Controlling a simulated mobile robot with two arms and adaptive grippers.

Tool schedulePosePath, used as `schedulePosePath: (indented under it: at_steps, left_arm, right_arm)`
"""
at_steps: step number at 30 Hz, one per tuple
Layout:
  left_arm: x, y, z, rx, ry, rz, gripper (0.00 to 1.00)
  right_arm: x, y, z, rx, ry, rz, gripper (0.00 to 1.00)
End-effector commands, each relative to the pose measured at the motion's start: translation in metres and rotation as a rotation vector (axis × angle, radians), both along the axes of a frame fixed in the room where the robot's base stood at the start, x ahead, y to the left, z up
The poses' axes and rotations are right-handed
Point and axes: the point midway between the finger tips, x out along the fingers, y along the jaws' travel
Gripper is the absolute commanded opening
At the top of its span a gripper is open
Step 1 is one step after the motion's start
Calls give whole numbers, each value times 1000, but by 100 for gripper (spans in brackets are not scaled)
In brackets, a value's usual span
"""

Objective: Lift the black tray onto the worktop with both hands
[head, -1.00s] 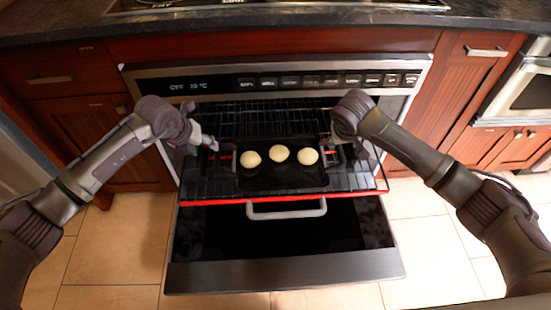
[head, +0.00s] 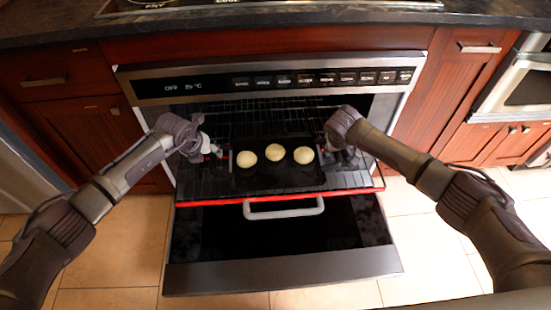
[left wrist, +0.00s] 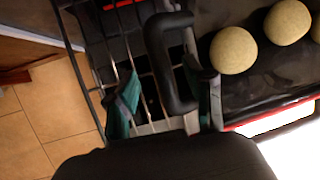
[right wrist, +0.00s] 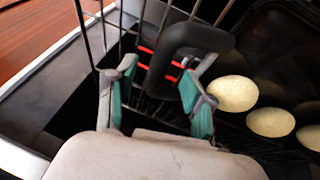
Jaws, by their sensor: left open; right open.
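The black tray (head: 280,181) lies on the pulled-out oven rack and carries three round pale buns (head: 275,153). My left gripper (head: 217,154) is at the tray's left end. In the left wrist view its open fingers (left wrist: 166,106) stand on either side of the tray's black left handle (left wrist: 160,62). My right gripper (head: 328,155) is at the tray's right end. In the right wrist view its open fingers (right wrist: 158,98) stand on either side of the right handle (right wrist: 158,72). Neither gripper is closed on a handle. The handles are mostly hidden in the head view.
The dark worktop (head: 60,27) runs above the oven, with a hob (head: 270,6) set in it. The oven rack has a red front edge (head: 200,203). The lowered oven door (head: 285,270) with a grey handle (head: 284,209) lies in front.

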Motion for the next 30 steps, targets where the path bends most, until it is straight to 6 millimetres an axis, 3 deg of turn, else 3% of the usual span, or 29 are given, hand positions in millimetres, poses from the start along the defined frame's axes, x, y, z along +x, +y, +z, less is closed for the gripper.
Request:
schedulePosePath:
  at_steps: [3,9,21,30]
  left_arm:
    - [7,-4,-18,-1,1,2,53]
    - [15,-7,-34,0,-1,0,53]
    - [17,-7,-38,0,-1,-1,53]
    - [16,-7,-38,0,-1,-1,4]
  right_arm:
    - [8,-3,-18,0,1,0,53]
    - [15,-6,-34,-1,0,1,53]
    - [16,-7,-38,0,-1,1,53]
    - [16,-7,-38,0,-1,0,4]
